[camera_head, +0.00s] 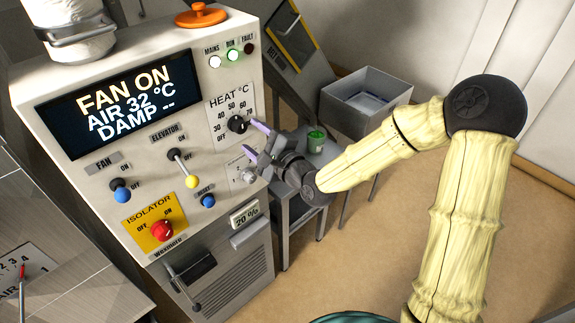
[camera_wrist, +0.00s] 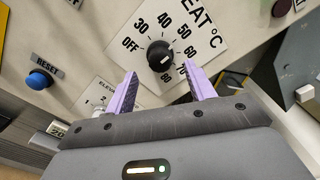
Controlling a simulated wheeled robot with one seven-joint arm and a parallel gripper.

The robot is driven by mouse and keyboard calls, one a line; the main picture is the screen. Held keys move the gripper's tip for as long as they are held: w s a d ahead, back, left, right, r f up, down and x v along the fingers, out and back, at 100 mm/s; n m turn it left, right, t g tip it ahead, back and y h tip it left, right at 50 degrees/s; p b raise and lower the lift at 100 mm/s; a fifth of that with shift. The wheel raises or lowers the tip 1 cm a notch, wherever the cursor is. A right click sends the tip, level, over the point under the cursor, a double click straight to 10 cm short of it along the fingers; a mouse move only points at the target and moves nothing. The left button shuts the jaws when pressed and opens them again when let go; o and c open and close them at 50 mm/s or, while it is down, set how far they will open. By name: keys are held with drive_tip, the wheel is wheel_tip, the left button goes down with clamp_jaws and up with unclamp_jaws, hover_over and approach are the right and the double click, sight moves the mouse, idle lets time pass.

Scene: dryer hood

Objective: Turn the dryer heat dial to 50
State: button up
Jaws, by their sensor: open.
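The heat dial (camera_head: 237,124) is a round black knob on the right of the control panel, with a scale from OFF and 30 upward around it. In the wrist view the dial (camera_wrist: 160,55) has a small white mark on its lower right side; I cannot tell the exact number it points to. My gripper (camera_head: 251,139) is just right of and below the dial. Its purple fingers (camera_wrist: 160,73) are open and empty, one on each side below the dial, apart from it.
The display (camera_head: 115,100) reads FAN ON, AIR 32 °C, DAMP --. The yellow elevator lever (camera_head: 190,180), blue reset button (camera_head: 207,200) and red isolator knob (camera_head: 161,230) are on the same panel. A side table with a green cup (camera_head: 316,141) stands behind my gripper.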

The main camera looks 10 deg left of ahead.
drive_tip(key=b+v, duration=1)
drive_tip(key=v, duration=0.3)
drive_tip(key=shift+b, duration=0.3)
drive_tip(key=shift+a, duration=0.1)
idle(0.6)
